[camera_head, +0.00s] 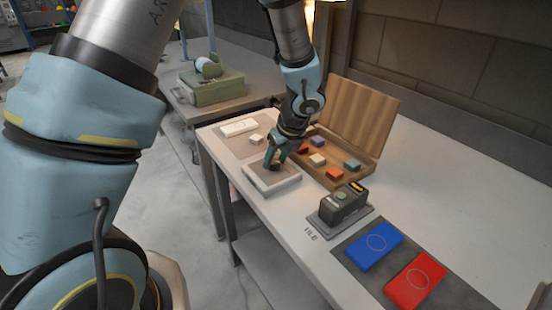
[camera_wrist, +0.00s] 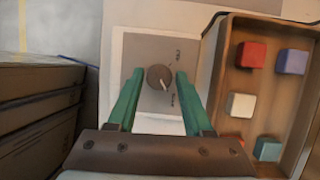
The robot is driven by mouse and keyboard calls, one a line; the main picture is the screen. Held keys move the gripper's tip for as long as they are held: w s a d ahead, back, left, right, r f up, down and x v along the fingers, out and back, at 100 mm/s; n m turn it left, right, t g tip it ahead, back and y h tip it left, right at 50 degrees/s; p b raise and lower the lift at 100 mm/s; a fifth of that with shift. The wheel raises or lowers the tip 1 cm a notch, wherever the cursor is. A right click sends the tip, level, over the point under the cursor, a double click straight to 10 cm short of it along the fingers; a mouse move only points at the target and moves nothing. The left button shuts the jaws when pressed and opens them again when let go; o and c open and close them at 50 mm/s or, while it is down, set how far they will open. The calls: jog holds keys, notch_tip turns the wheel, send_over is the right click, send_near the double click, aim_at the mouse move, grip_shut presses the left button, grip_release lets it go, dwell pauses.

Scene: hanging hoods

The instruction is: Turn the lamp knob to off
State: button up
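The lamp knob (camera_wrist: 159,77) is a round dark brown dial on a grey-brown plate (camera_wrist: 143,50) with a white surround. Its light pointer mark faces down and slightly right in the wrist view. Small labels stand at its upper right and lower right, too small to read surely. The white control box (camera_head: 284,186) lies on the table in the head view; my gripper hides its knob there. My gripper (camera_wrist: 160,73) is open, with one green finger on each side of the knob; I see gaps between. It also shows above the box in the head view (camera_head: 271,164).
An open wooden box (camera_head: 335,182) with several coloured blocks is right of the control box. A green case (camera_head: 216,88) sits behind.

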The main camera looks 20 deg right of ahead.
grip_shut()
jog(key=shift+n, duration=0.3)
jog(key=n+y+p, duration=0.1)
jog(key=n, duration=0.2)
jog(key=shift+w+d+g+p, duration=0.1)
jog(key=shift+g+p, duration=0.2)
jog(key=shift+g, duration=0.1)
jog(key=n, duration=0.2)
jog(key=n+g+y+p, duration=0.1)
jog(key=n, duration=0.1)
jog(key=shift+w+d+y, duration=0.1)
jog(key=shift+y, duration=0.2)
jog(key=n+g, duration=0.1)
jog(key=n, duration=0.2)
jog(key=n+g, duration=0.1)
jog(key=n, duration=0.2)
jog(key=shift+w+n+g+y, duration=0.2)
jog(key=shift+n+g+y, duration=0.1)
jog(key=shift+n+g, duration=0.1)
jog(key=n, duration=0.2)
jog(key=n+g, duration=0.1)
jog(key=n, duration=0.1)
jog(key=shift+w+g, duration=0.1)
jog(key=shift+g, duration=0.2)
jog(key=shift+n+g+h, duration=0.5)
jog(key=shift+n, duration=1.2)
